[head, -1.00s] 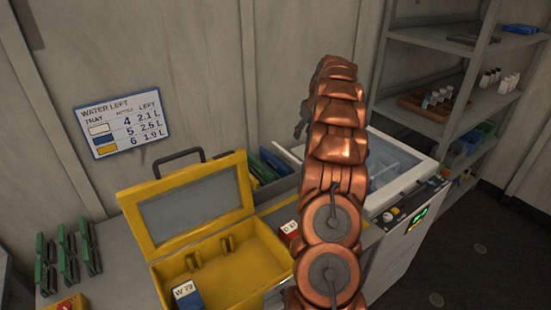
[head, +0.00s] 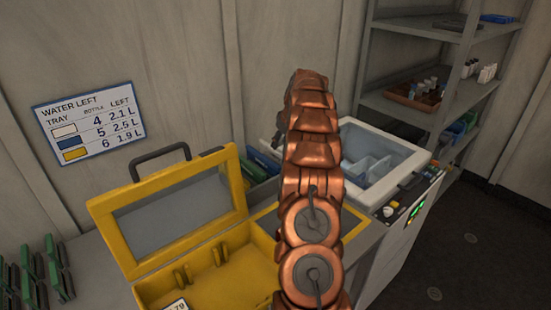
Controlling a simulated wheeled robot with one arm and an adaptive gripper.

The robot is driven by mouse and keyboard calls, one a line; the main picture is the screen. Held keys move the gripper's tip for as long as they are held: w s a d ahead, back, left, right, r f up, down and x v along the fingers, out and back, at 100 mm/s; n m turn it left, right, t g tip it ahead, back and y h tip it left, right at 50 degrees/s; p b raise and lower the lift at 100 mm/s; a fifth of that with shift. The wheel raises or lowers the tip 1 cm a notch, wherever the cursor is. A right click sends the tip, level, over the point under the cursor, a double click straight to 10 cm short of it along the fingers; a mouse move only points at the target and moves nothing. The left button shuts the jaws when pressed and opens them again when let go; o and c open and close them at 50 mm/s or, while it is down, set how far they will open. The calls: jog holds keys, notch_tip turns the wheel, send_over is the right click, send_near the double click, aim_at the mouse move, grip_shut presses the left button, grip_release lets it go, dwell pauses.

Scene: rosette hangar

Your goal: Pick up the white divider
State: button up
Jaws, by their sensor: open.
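A white-rimmed chest (head: 408,188) stands open right of my arm. Pale panels (head: 372,166) stand inside it and split its interior; they look whitish-blue, and I cannot tell for sure which is the white divider. My copper arm rises through the middle of the head view and covers the chest's left part. My gripper is hidden behind the arm; only a small dark part shows at the arm's upper left, and no fingers can be made out.
An open yellow case (head: 215,275) with its lid (head: 175,215) raised is left of my arm. Green racks (head: 40,275) stand at far left. Shelves (head: 430,110) with a brown tray (head: 413,96) are at right. Floor (head: 475,245) is clear at right.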

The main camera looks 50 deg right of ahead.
aim_at(276, 159)
jog(key=shift+p+x, duration=0.55)
jog(key=shift+x, duration=0.25)
jog(key=p+x, duration=0.1)
jog(key=x, duration=0.1)
jog(key=p+x, duration=0.1)
jog(key=x, duration=0.1)
jog(key=shift+w+a, duration=0.1)
jog(key=shift+w, duration=0.2)
grip_shut()
jog(key=shift+r, duration=0.1)
